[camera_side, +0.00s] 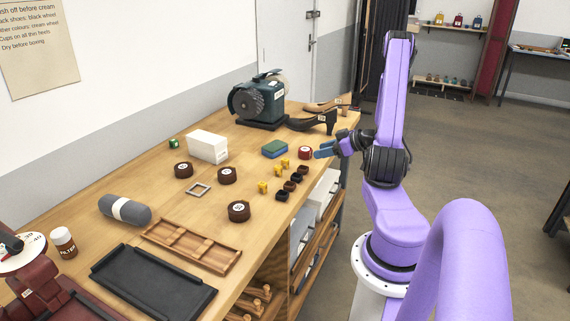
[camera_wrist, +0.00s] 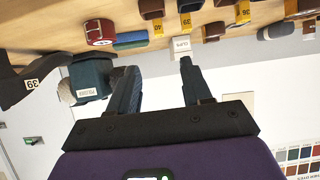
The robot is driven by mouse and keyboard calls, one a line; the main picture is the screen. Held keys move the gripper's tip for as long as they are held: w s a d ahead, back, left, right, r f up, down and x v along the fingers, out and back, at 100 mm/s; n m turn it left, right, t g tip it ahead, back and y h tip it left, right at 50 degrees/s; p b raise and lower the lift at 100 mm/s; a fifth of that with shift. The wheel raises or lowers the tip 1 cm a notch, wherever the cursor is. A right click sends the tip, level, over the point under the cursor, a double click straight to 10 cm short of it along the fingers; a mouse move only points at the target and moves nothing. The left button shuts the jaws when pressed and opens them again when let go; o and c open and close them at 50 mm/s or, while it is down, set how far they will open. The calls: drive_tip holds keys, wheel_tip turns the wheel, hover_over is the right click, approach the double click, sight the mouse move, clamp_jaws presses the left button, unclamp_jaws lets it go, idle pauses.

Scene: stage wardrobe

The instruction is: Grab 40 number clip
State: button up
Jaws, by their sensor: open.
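Several small yellow number clips stand on the wooden bench. The clip marked 40 (camera_wrist: 158,28) is at the upper middle of the wrist view, which looks upside down. Clips marked 38 (camera_wrist: 186,22) and 39 (camera_wrist: 242,12) are to its right. In the side view the numbers are too small to read; by its place, the 40 clip (camera_side: 285,163) seems the one nearest the red-topped tin. My gripper (camera_side: 323,149) is open and empty beside the bench's right edge, to the right of the clips. Its two fingers (camera_wrist: 159,67) are apart, with no clip between them.
Small dark blocks (camera_side: 296,178) stand close to the clips. The red-topped tin (camera_side: 305,153) and green-blue sponge (camera_side: 274,149) are near my gripper. A white box (camera_side: 207,146), brown round tins (camera_side: 238,211), wooden tray (camera_side: 191,245) and grinder (camera_side: 259,99) stand elsewhere.

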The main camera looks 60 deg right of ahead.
sight(285, 159)
drive_tip(key=x, duration=1.6)
drive_tip(key=shift+w+f, duration=0.25)
clamp_jaws()
